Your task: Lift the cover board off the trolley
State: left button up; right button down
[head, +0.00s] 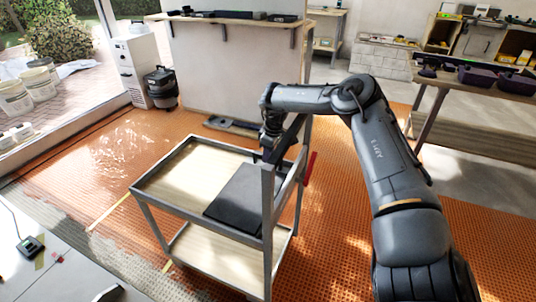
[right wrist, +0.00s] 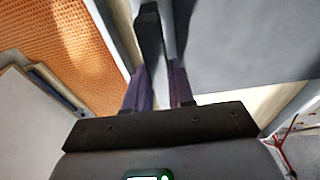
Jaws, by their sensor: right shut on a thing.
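The trolley (head: 165,178) has a pale wooden top shelf and a lower shelf in a grey frame. The cover board (head: 238,200), a dark grey slab, lies flat on the right part of the top shelf; a frame post hides its right edge. It seems to be the grey surface in the right wrist view (right wrist: 250,40). My right gripper (head: 270,147) is at the trolley's raised right end, above and beside the board. My left gripper is not in view.
A wall panel with a shelf (head: 240,17) stands behind the trolley. A workbench (head: 480,105) with dark bins is at the right. Orange matting (head: 75,180) is clear left of the trolley.

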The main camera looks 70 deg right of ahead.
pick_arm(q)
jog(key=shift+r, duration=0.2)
pick_arm(e)
jog(key=shift+a+r, duration=0.1)
jog(key=shift+a, duration=0.05)
jog(key=shift+s+a+r+p, duration=0.15)
jog(key=shift+s+a+p, duration=0.15)
jog(key=shift+s+p, duration=0.2)
jog(key=shift+s+a, duration=0.2)
jog(key=shift+a, duration=0.25)
jog(key=c, duration=1.1)
grip_release()
jog(key=shift+c, duration=0.2)
jog(key=shift+o, duration=1.1)
jog(key=shift+a+f, duration=0.1)
jog(key=shift+f, duration=0.1)
jog(key=shift+o, duration=0.2)
jog(key=shift+a, duration=0.15)
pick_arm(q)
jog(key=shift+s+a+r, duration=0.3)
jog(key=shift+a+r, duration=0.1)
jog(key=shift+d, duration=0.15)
